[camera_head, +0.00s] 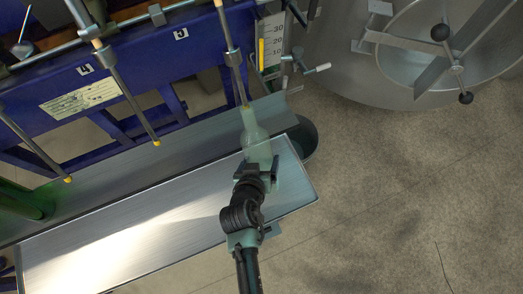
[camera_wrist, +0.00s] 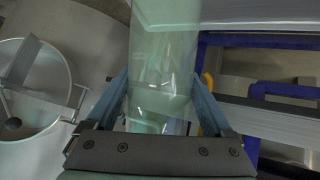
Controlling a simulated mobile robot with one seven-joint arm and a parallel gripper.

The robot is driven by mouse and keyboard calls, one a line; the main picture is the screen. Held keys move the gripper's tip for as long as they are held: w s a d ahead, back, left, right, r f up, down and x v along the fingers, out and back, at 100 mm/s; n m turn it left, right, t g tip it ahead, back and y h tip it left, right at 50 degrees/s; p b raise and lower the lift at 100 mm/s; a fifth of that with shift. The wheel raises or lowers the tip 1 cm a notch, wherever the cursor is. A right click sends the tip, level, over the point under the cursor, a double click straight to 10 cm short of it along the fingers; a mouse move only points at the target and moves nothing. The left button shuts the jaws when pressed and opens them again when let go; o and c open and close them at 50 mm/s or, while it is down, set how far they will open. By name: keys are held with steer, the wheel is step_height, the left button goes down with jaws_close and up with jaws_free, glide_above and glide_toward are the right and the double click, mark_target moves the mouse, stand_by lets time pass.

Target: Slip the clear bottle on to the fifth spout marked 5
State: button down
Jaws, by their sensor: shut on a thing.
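The clear bottle (camera_head: 254,128), pale green and see-through, stands roughly upright with its neck toward the blue filler. My gripper (camera_head: 254,172) is shut on its lower body; in the wrist view the bottle (camera_wrist: 165,50) fills the space between the two fingers (camera_wrist: 163,95). The rightmost spout (camera_head: 232,58) is a grey rod with a yellow tip. Its tip meets the bottle's mouth in the picture; I cannot tell whether it is inside. A small label (camera_head: 181,33) left of this spout looks like a 5. The bottle's mouth is out of the wrist view.
Two more spouts (camera_head: 130,95) (camera_head: 35,152) hang to the left on the blue frame (camera_head: 140,52). A shiny metal tray (camera_head: 150,225) lies below. A level scale (camera_head: 273,42) and a round steel vat (camera_head: 345,55) stand right. Floor at lower right is clear.

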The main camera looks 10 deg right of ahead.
mark_target(245, 114)
steer(key=shift+w+a+r+p, duration=0.35)
steer(key=shift+w+r+p, duration=0.8)
steer(key=shift+r+p, duration=1.1)
steer(key=shift+w+a+r+p, duration=0.4)
steer(key=shift+w+r+p, duration=0.95)
steer(key=shift+r, duration=1.55)
steer(key=shift+w+a+r+p, duration=0.35)
steer(key=shift+w+r+p, duration=0.6)
steer(key=shift+r+p, duration=1.35)
steer(key=shift+b, duration=0.7)
steer(key=shift+w+a+f+t+b, duration=0.15)
steer(key=shift+w+f+t+b, duration=0.3)
steer(key=shift+b, duration=0.55)
steer(key=shift+w+a+f+t+b, duration=0.2)
steer(key=shift+w+f+b, duration=0.3)
steer(key=shift+b, duration=0.5)
steer(key=shift+w+a+f+m+t+b, duration=0.25)
steer(key=shift+w+b, duration=0.35)
steer(key=shift+b, duration=0.65)
steer(key=shift+w+a+f+m+t+b, duration=0.1)
steer(key=shift+w+f+t+b, duration=0.35)
steer(key=shift+b, duration=0.8)
steer(key=shift+w+a+f+m+t+b, duration=0.1)
steer(key=shift+w+a+m+t+b, duration=0.2)
steer(key=shift+w+b, duration=0.75)
steer(key=shift+s+d, duration=0.1)
steer(key=shift+s, duration=0.15)
steer(key=shift+s+f+b, duration=0.1)
steer(key=shift+f+b, duration=0.85)
